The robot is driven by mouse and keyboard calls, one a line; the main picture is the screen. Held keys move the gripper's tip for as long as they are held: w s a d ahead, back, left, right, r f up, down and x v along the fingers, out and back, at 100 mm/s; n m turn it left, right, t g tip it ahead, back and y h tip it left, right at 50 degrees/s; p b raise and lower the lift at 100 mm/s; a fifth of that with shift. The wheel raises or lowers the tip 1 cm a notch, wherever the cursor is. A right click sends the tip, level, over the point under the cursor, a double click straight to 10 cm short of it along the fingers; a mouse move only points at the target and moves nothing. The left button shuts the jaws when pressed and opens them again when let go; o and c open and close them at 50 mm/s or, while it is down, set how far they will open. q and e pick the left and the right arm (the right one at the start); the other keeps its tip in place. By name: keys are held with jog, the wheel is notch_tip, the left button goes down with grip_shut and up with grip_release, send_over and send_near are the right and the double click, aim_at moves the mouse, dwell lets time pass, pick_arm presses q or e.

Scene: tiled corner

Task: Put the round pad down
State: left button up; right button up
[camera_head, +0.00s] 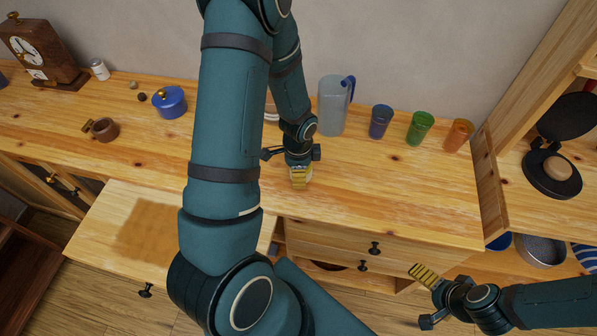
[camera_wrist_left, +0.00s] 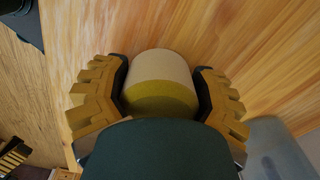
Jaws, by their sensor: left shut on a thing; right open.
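My left gripper (camera_head: 300,177) hangs over the middle of the wooden counter (camera_head: 400,190), near its front edge. In the left wrist view its yellow-padded fingers are shut on the round pad (camera_wrist_left: 160,82), one on each side. The pad is rounded, pale beige on one part and olive-yellow on the other. In the head view the pad is mostly hidden by the fingers. I cannot tell whether it touches the counter. My right gripper (camera_head: 427,298) is open and empty, in front of the drawers at the lower right.
A clear jug (camera_head: 331,108) stands behind the left gripper. Blue (camera_head: 380,122), green (camera_head: 419,128) and orange (camera_head: 458,135) cups stand to its right. A blue pot (camera_head: 170,103) and brown cup (camera_head: 104,130) stand left. The counter right of the left gripper is clear.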

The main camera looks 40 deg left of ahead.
pick_arm(q)
jog(key=shift+w+f, duration=0.1)
jog(key=shift+f, duration=0.05)
jog(key=o, duration=1.3)
jog(key=shift+f, duration=0.1)
jog(key=shift+r, duration=0.25)
notch_tip(320, 180, up, 12)
jog(key=shift+f+p, duration=0.1)
jog(key=shift+p, duration=0.9)
